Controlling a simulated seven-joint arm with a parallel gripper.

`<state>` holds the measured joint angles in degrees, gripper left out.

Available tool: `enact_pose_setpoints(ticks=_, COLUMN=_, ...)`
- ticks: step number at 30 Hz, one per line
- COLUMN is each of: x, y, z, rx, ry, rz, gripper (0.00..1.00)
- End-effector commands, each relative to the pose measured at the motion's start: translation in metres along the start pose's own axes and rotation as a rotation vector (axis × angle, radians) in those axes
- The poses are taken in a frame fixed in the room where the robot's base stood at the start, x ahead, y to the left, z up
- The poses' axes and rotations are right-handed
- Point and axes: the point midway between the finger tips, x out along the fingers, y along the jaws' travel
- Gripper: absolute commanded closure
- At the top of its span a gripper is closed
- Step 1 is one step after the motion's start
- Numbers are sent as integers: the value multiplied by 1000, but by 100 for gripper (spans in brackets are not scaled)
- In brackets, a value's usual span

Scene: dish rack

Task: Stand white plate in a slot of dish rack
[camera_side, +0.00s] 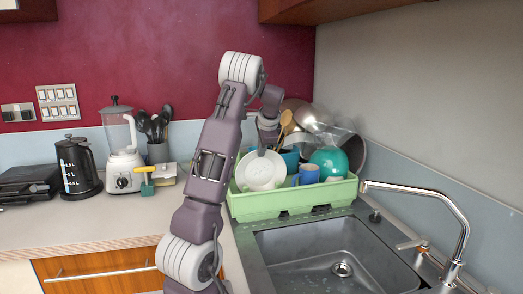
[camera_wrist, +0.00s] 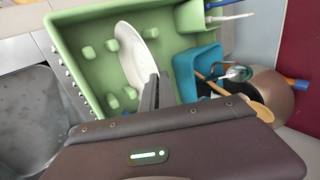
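The white plate (camera_side: 262,172) is on edge, tilted, in the left part of the green dish rack (camera_side: 290,203). In the wrist view the plate (camera_wrist: 132,55) appears narrow, among the pegs of the rack (camera_wrist: 75,35). My gripper (camera_side: 264,150) is at the plate's upper edge. In the wrist view its dark fingers (camera_wrist: 156,92) are close together at the plate's near end and look shut on its rim. Whether the plate's lower edge touches the rack floor is hidden.
A blue mug (camera_side: 308,174) and a teal round item (camera_side: 329,162) are in the rack, right of the plate. A teal utensil box (camera_wrist: 195,70) sits at the rack's side. The sink (camera_side: 335,255) and tap (camera_side: 430,195) are in front and right.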

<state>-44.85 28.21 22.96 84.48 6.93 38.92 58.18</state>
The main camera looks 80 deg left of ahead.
Motion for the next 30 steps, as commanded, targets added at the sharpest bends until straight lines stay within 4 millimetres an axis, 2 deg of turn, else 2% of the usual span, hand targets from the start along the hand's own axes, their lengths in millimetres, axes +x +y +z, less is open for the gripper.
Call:
enact_pose_setpoints(ticks=12, x=4, y=2, z=0, rx=0, ry=0, rz=-1, gripper=100)
enact_pose_setpoints(ticks=16, x=4, y=2, z=0, rx=0, ry=0, rz=-1, gripper=74)
enact_pose_setpoints(ticks=24, x=4, y=3, z=0, rx=0, ry=-1, rz=2, gripper=72)
enact_pose_setpoints(ticks=26, x=1, y=3, z=0, rx=0, ry=0, rz=1, gripper=72)
enact_pose_setpoints(ticks=30, x=-26, y=2, z=-1, rx=0, ry=3, rz=-3, gripper=72)
